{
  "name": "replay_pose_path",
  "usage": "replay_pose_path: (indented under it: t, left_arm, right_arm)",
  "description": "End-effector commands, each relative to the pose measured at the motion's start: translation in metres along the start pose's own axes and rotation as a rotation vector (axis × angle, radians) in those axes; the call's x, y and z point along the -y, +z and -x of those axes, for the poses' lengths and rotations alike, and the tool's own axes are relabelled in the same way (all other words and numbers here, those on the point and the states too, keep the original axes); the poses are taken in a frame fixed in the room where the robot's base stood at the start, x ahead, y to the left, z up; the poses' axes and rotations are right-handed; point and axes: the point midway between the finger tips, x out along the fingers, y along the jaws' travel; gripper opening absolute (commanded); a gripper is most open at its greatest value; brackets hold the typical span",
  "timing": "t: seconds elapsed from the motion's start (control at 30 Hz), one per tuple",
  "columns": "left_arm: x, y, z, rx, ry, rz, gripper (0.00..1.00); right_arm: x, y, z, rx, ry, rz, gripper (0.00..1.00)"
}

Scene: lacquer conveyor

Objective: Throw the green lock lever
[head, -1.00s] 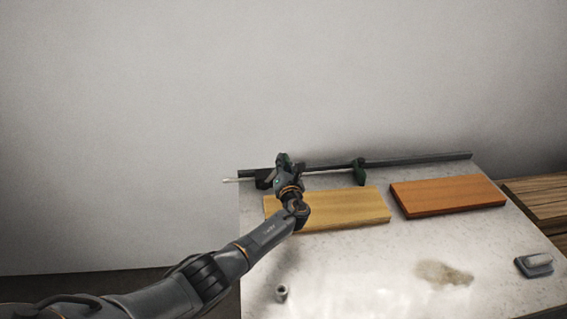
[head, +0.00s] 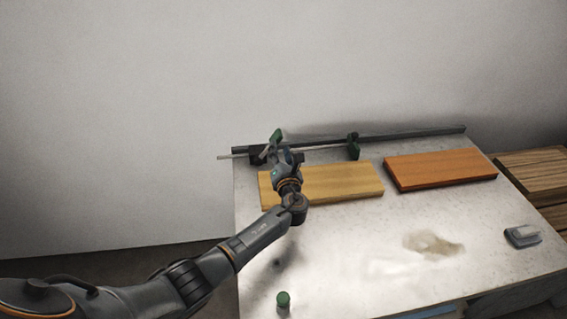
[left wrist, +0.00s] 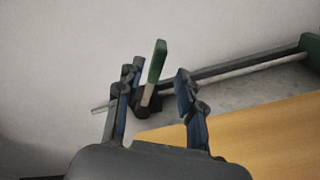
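The green lever (left wrist: 157,63) stands tilted up on a dark clamp in the left wrist view. It also shows at the left end of the clamp bar in the head view (head: 276,136). My left gripper (left wrist: 158,76) is open, its two fingers on either side of the lever. I see a gap on the right side; contact on the left is unclear. In the head view my left gripper (head: 284,154) is at the clamp's left end, beside the yellow board (head: 335,183). My right gripper is not in view.
The dark bar (head: 405,136) runs along the table's back edge, with a second green clamp part (head: 353,147). An orange board (head: 440,169) lies right of the yellow one. A small green-topped piece (head: 283,299) and a grey block (head: 523,236) are nearer me.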

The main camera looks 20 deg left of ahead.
Motion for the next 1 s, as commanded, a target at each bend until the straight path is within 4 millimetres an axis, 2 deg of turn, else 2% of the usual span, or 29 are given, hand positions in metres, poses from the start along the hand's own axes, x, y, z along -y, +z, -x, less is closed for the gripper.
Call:
replay_pose_path:
  t: [0.1, 0.33, 1.0]
  left_arm:
    - [0.001, -0.001, 0.024, -0.001, -0.003, 0.000, 0.38]
    - [0.001, -0.001, 0.052, -0.001, -0.002, -0.001, 0.38]
    - [0.001, 0.000, 0.057, -0.001, -0.001, -0.001, 0.38]
  right_arm:
    - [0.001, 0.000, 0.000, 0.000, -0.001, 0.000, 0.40]
    - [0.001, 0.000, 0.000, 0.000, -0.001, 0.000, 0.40]
    - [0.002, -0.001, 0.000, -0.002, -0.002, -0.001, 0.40]
